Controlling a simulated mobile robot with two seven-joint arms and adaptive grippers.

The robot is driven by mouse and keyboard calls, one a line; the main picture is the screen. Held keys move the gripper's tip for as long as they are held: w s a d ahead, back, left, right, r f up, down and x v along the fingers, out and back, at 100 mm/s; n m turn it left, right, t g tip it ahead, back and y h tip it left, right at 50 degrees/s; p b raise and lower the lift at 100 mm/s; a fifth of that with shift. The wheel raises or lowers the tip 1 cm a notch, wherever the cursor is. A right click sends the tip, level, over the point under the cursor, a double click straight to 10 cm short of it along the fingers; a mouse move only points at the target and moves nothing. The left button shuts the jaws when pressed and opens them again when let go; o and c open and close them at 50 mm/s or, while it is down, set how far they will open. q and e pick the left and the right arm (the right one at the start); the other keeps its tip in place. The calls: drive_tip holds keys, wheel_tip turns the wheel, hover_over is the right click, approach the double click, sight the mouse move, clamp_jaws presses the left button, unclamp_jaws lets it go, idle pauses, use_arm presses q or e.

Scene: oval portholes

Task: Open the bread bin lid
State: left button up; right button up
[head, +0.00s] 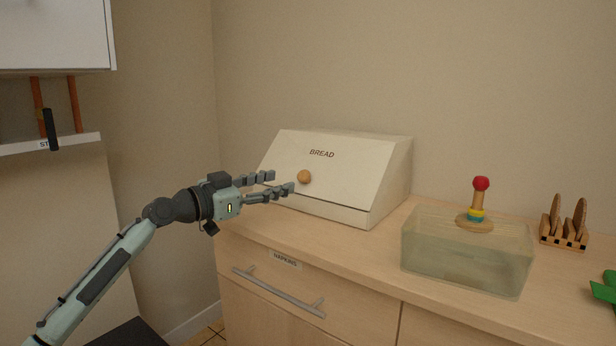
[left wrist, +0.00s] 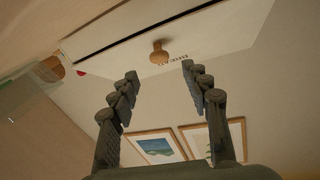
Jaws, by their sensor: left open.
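The white bread bin (head: 340,190) stands on the wooden counter against the wall, with "BREAD" on its sloped lid (head: 345,170). The lid is down. A round wooden knob (head: 304,177) sits on the lid's lower left part, and it also shows in the left wrist view (left wrist: 159,53). My left gripper (head: 283,181) is open and empty, with its fingertips just left of the knob in the head view. In the left wrist view the knob lies beyond the gap between the fingertips (left wrist: 160,70), not gripped. My right gripper is not in view.
A clear box (head: 465,260) with a red-topped ring toy (head: 479,205) above it stands right of the bin. A wooden toast rack (head: 564,225) and a green object (head: 605,288) are farther right. A napkins drawer (head: 290,290) with a bar handle is below the counter.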

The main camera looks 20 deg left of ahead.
sight(301, 176)
use_arm(q)
drive_tip(key=p+x, duration=0.1)
drive_tip(key=x, duration=0.5)
drive_tip(key=shift+r, duration=0.1)
drive_tip(key=shift+w+d, duration=0.25)
drive_tip(key=shift+w, duration=0.1)
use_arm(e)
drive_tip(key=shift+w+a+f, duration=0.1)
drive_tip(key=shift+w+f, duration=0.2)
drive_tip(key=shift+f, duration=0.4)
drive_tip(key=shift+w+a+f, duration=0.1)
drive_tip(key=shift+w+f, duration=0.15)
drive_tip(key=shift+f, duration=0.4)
use_arm(q)
drive_tip(key=shift+c, duration=0.3)
clamp_jaws()
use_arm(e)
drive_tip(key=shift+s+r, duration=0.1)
